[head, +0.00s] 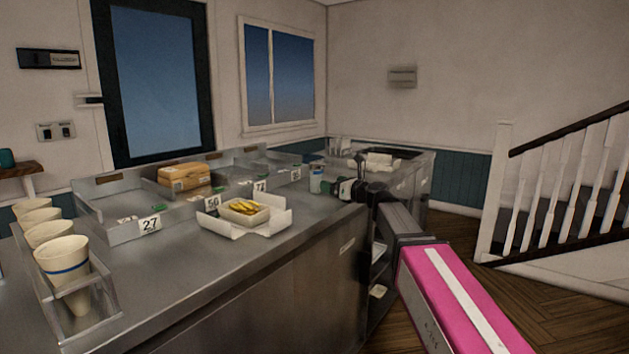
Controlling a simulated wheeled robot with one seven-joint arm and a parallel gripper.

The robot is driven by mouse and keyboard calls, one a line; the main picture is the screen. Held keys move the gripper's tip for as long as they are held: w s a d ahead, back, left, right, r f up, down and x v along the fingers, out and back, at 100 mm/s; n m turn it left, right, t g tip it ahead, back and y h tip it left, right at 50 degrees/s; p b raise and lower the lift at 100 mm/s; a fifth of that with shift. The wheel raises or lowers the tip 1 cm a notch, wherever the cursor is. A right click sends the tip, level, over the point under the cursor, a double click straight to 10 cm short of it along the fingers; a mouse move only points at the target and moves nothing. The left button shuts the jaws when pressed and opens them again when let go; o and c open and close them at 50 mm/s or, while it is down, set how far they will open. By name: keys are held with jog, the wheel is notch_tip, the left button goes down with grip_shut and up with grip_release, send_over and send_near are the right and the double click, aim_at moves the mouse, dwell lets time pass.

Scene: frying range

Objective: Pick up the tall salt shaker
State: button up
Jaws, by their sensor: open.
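A small pale, bluish upright container (316,181) stands near the far right end of the metal counter. It may be the tall salt shaker, but it is too small here to be sure. My gripper (342,187) is open just to the right of it, low over the counter's end. A narrow gap seems to separate them, and I cannot tell their exact depth. The fingertips are small and dark, so their detail is hard to see. My arm reaches in from the lower right.
The steel counter (225,277) holds a white box of fries (246,209), numbered trays (128,222) and a brown package (184,176). Several paper cups (62,258) stand in a rack at the left. Another metal unit (413,177) is behind my gripper. Stairs (565,185) are at right.

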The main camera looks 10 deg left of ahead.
aim_at(321, 178)
jog(key=x, duration=0.3)
jog(key=shift+w+a, duration=0.25)
jog(key=shift+r+x, duration=0.1)
jog(key=shift+x, duration=1.25)
jog(key=shift+r+x, duration=0.15)
jog(key=shift+x, duration=1.15)
jog(key=shift+w+d, duration=0.1)
jog(key=c, duration=1.3)
